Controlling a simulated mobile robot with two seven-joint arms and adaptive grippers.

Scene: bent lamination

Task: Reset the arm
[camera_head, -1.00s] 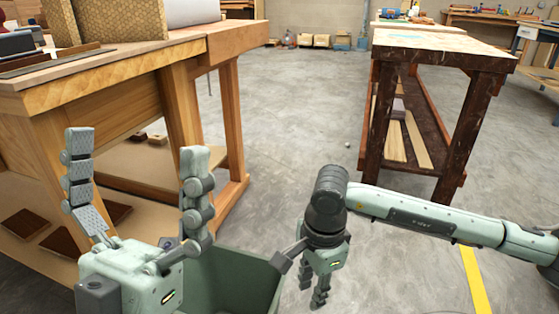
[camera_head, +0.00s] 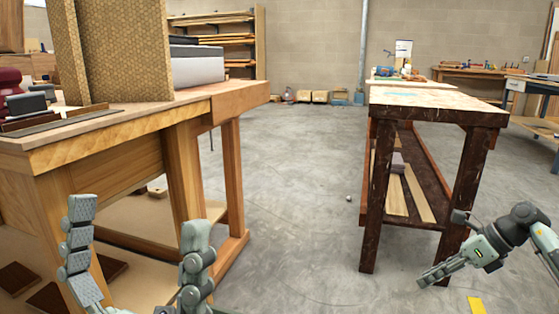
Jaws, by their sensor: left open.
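My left gripper (camera_head: 138,218) is at the lower left in the head view. Its two jointed grey-green fingers point up and stand wide apart, with nothing between them. Its palm is mostly cut off by the bottom edge. My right gripper (camera_head: 424,281) is at the lower right, in front of the dark bench's legs, with its fingers pointing down and left. The fingers overlap in this side view, so I cannot tell how far apart they are. I see no object in it.
A wooden workbench (camera_head: 95,146) stands close on the left, bearing tan panels (camera_head: 140,50). A dark-legged bench (camera_head: 440,101) with planks on its lower shelf is at the right. Between them the concrete floor (camera_head: 290,190) is mostly clear. Shelving (camera_head: 260,45) stands at the back.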

